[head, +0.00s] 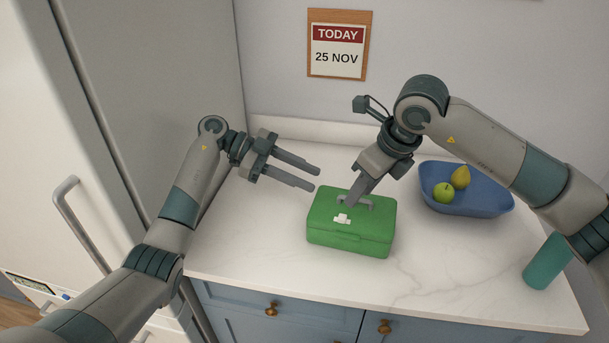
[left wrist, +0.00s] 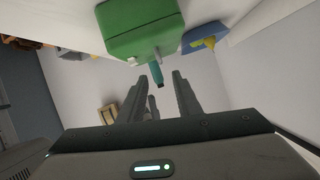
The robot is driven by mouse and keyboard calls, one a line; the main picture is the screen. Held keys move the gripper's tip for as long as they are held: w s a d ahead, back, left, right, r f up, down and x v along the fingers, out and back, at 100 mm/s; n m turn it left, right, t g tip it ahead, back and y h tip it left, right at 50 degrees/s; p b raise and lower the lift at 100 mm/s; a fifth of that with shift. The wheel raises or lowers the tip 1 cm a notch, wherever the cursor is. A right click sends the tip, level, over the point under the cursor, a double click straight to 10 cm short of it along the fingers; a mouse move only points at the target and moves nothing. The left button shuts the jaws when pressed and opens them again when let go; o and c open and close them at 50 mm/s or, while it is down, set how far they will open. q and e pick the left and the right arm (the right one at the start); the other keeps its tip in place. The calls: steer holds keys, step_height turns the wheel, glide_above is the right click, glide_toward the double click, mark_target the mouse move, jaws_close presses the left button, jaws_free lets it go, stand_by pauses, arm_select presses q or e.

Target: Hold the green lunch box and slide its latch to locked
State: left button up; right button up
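I cannot tell the latch's position. My right gripper (head: 353,202) comes down from above, its fingers close together at the handle, seemingly shut on it; they partly hide it. My left gripper (head: 316,179) is open and empty, above the counter just left of and behind the box, not touching it. In the left wrist view the box (left wrist: 138,20) is at the top, beyond the open fingers (left wrist: 158,90).
A blue bowl (head: 470,205) with a green apple (head: 443,193) and a yellow pear (head: 461,177) stands right of the box. A teal cup (head: 547,262) is near the right front. The fridge (head: 160,80) rises at left. The counter in front of the box is clear.

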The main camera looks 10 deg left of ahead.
mark_target(342, 218)
arm_select(q)
steer(key=shift+d, duration=0.15)
steer(key=shift+x, duration=5.9)
steer(key=shift+f, duration=0.1)
steer(key=shift+c, duration=0.3)
